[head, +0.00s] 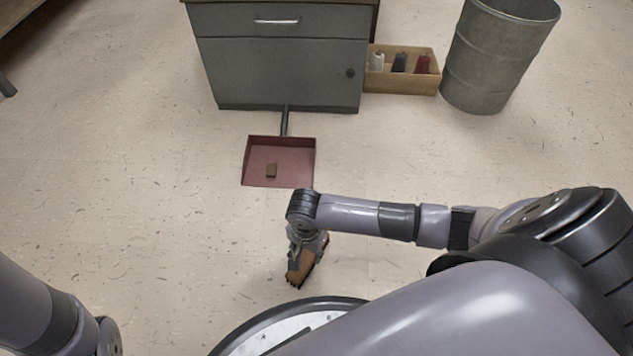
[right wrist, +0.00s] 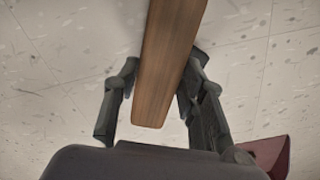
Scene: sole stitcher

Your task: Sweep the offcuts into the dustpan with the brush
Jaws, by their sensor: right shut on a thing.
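The red dustpan (head: 260,157) lies on the floor in front of the grey cabinet, its dark handle pointing to the cabinet. My right gripper (head: 300,262) is shut on the brush (head: 304,266), a wooden block with dark bristles, low over the floor in front of the pan and a little right. In the right wrist view the wooden brush back (right wrist: 168,70) sits between the fingers, and a corner of the dustpan (right wrist: 270,155) shows at lower right. I cannot tell whether the bristles touch the floor. My left gripper is out of view.
The grey cabinet (head: 280,72) stands behind the pan. A wooden box (head: 402,83) with several thread spools and a metal bin (head: 495,55) stand to its right. The speckled floor around the pan is clear; no loose offcuts show on it.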

